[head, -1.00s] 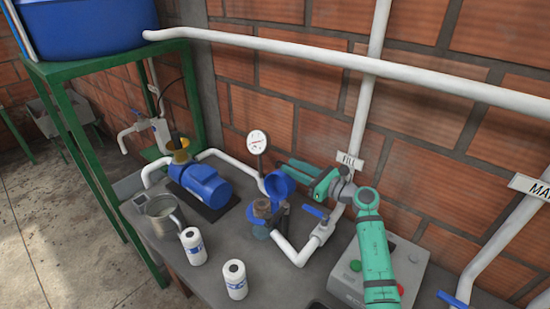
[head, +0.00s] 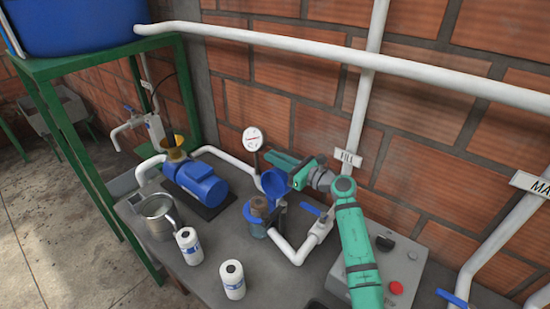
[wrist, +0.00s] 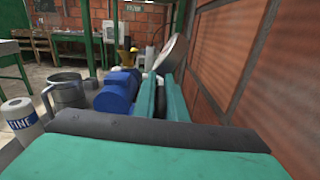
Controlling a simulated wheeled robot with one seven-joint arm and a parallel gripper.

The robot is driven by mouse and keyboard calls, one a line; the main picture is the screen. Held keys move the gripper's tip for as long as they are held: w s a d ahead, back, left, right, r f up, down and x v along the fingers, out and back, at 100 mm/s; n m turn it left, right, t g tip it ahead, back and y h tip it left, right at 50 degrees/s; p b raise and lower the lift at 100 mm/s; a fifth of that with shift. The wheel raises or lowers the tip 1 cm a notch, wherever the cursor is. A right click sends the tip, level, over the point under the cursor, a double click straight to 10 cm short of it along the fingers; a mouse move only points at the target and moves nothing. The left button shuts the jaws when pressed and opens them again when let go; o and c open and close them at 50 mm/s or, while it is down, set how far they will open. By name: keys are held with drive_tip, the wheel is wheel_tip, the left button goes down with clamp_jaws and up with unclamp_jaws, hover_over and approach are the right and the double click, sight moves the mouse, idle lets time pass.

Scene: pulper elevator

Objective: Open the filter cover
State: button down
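The filter (head: 256,229) stands on the bench with its top uncovered and a brownish insert showing. Its blue filter cover (head: 274,182) stands raised and tilted up at the housing's back edge. My gripper (head: 281,163) is behind and above the cover, near the wall, empty, with its fingers pointing left toward the gauge. In the wrist view my gripper (wrist: 160,88) shows two teal fingers with a narrow gap between them. I cannot make out the cover clearly in the wrist view. Contact between fingers and cover cannot be told.
A round gauge (head: 252,139) stands just beyond my fingertips. The blue pump (head: 196,183), a metal jug (head: 157,216) and two white bottles (head: 232,279) stand left and in front. A blue-handled valve pipe (head: 317,235) is right of the filter. The brick wall is close behind.

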drive_tip(key=shift+s+a+r+n, duration=0.25)
drive_tip(key=shift+s+a+n, duration=0.15)
drive_tip(key=shift+s+n, duration=0.25)
drive_tip(key=shift+s+a+r+n, duration=0.25)
drive_tip(key=shift+s+a+n, duration=0.2)
drive_tip(key=shift+s+n, duration=0.2)
drive_tip(key=shift+s+a+r+n, duration=0.25)
drive_tip(key=shift+s+a+n, duration=0.15)
drive_tip(key=shift+s+n, duration=0.25)
drive_tip(key=shift+w, duration=0.1)
drive_tip(key=c, duration=1.8)
unclamp_jaws()
drive_tip(key=shift+a, duration=0.1)
drive_tip(key=shift+c, duration=0.2)
drive_tip(key=s+r, duration=1.3)
drive_tip(key=s, duration=0.1)
drive_tip(key=shift+d, duration=0.45)
